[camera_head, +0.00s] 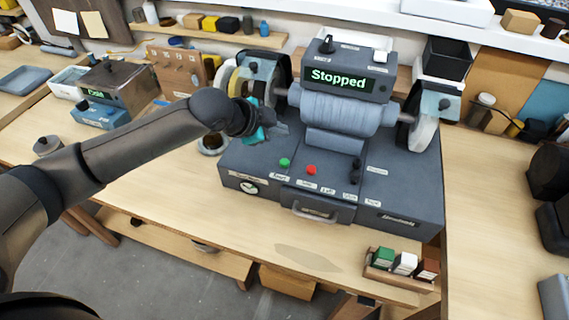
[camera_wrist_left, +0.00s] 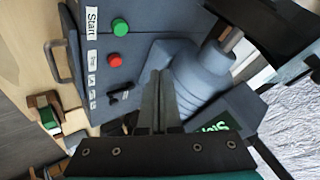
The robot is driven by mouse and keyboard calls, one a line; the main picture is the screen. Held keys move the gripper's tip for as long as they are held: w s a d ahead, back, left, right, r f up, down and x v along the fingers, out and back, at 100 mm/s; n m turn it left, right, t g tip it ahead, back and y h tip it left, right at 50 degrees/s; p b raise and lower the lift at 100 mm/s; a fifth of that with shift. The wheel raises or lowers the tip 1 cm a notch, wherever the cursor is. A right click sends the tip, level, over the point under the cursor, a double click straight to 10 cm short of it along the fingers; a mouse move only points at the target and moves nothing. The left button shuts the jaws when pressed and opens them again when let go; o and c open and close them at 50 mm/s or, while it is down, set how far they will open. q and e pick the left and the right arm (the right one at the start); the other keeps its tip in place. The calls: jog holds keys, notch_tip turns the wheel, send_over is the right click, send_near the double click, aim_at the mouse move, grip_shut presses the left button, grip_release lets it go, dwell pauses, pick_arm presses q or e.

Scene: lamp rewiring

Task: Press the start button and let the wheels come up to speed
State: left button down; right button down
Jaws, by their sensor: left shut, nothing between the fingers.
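The grey bench machine (camera_head: 400,190) stands on the wooden table, and its display (camera_head: 338,80) reads "Stopped". The green button (camera_head: 284,162), labelled Start in the left wrist view (camera_wrist_left: 120,27), sits on the front panel beside the red button (camera_head: 311,169). A pale wheel (camera_head: 422,135) shows at the machine's right end and a yellowish wheel (camera_head: 237,84) at its left end, both behind guards. My left gripper (camera_head: 280,131) is shut and empty, above the machine's left part, behind the green button and apart from it. My right gripper is not in view.
Black switches (camera_head: 355,170) stand right of the buttons, and a drawer handle (camera_head: 313,213) sticks out below. A small wooden tray (camera_head: 385,278) with coloured blocks lies at the front right. The tabletop at the front left is clear.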

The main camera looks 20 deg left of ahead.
pick_arm(q)
jog(key=b, duration=0.5)
send_over(284, 163)
jog(key=shift+s+a+f, duration=0.15)
jog(key=shift+a+f, duration=0.05)
jog(key=shift+f, duration=1)
jog(key=shift+s+a+f, duration=0.1)
jog(key=shift+a+f, duration=0.1)
jog(key=shift+f, duration=1)
jog(key=shift+f+b, duration=0.35)
jog(key=shift+b, duration=0.15)
jog(key=shift+f+b, duration=0.3)
jog(key=shift+f, duration=0.65)
jog(key=shift+f, duration=0.15)
jog(key=shift+f, duration=0.3)
